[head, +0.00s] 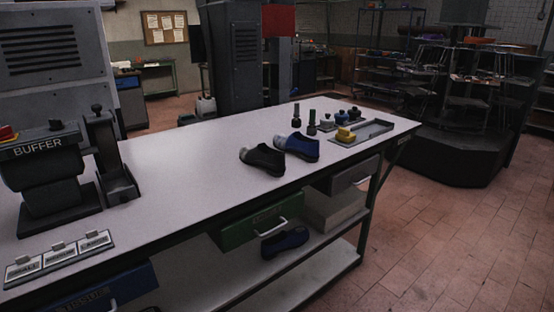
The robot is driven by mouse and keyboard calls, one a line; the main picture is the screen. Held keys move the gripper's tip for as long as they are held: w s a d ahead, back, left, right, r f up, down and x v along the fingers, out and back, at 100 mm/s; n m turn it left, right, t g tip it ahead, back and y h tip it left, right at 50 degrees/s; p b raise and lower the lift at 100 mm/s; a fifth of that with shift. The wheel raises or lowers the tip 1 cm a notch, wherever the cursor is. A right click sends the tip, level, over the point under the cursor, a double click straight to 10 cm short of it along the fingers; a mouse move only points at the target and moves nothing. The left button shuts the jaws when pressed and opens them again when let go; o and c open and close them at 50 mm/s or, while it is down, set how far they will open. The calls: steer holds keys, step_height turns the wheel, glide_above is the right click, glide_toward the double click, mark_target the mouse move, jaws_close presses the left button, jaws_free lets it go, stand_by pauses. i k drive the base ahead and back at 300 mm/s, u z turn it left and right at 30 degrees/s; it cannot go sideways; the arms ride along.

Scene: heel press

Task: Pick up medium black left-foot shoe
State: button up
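A black shoe (267,158) with a grey toe lies on the white workbench (190,165), near its front edge. A dark blue shoe (303,147) with a pale toe lies just to its right, close beside it. Both toes point left in the picture. I cannot tell the size or the foot of any shoe from this view. My gripper is not in view.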

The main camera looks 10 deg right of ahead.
mark_target(261, 155)
steer(key=u, duration=0.1)
steer(key=i, duration=0.95)
steer(key=z, duration=0.25)
steer(key=k, duration=0.55)
steer(key=u, duration=0.9)
